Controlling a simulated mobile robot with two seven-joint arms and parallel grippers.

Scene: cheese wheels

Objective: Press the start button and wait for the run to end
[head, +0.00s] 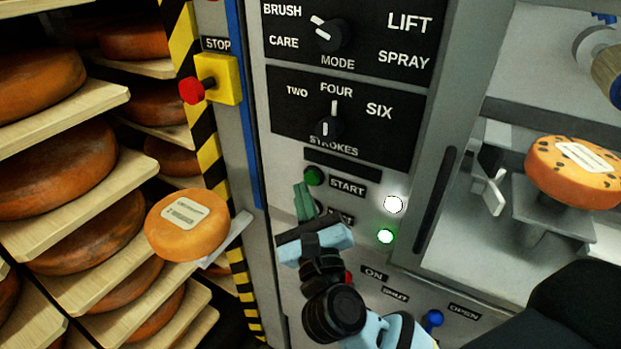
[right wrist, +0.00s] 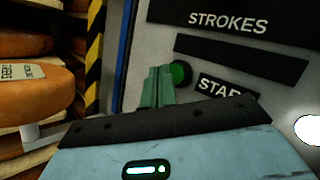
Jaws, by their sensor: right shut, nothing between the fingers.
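The green start button (head: 314,176) is on the grey control panel, left of the START label (head: 347,187). It also shows in the right wrist view (right wrist: 180,73), just right of my fingertips. My right gripper (head: 303,188) is shut and empty, its green fingers pointing up at the panel just below and left of the button. In the right wrist view the shut fingers (right wrist: 157,86) stand beside the button; I cannot tell whether they touch it. A white lamp (head: 393,204) and a green lamp (head: 385,236) are lit. My left gripper is not in view.
A red stop button (head: 192,91) on a yellow box is at upper left. MODE (head: 327,34) and STROKES (head: 327,127) knobs are above. A cheese wheel (head: 187,224) sits on a holder at left, before racks of wheels. A spotted wheel (head: 572,172) rests inside the machine.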

